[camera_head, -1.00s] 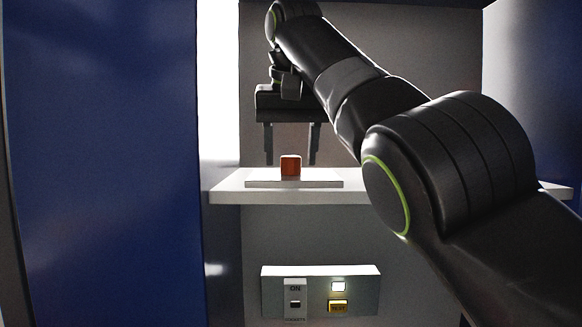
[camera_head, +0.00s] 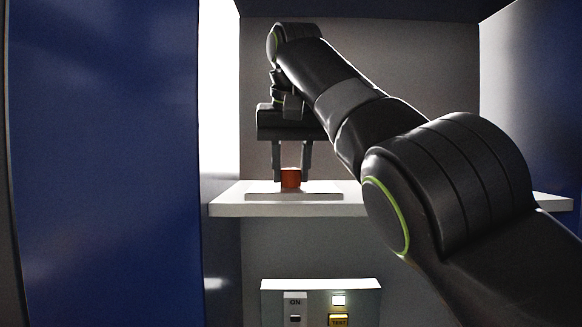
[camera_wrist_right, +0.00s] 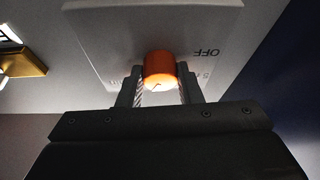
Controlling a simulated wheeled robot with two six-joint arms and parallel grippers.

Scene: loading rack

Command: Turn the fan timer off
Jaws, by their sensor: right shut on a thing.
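The fan timer has an orange knob (camera_head: 290,178) on a pale flat plate (camera_head: 265,196), which lies on the white shelf. My right gripper (camera_head: 291,171) points down with one finger on each side of the knob, shut on it. On the plate (camera_wrist_right: 105,30), "OFF" is printed right of the knob, with other lettering partly hidden by the fingers. Which setting the knob points to is unclear. My left gripper is out of view.
A white shelf (camera_head: 225,202) spans the recess. Below it is a grey panel (camera_head: 365,302) with an "ON" switch (camera_head: 295,306), a lit white lamp (camera_head: 338,300) and a yellow button (camera_head: 339,321). A blue wall (camera_head: 100,160) stands at left.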

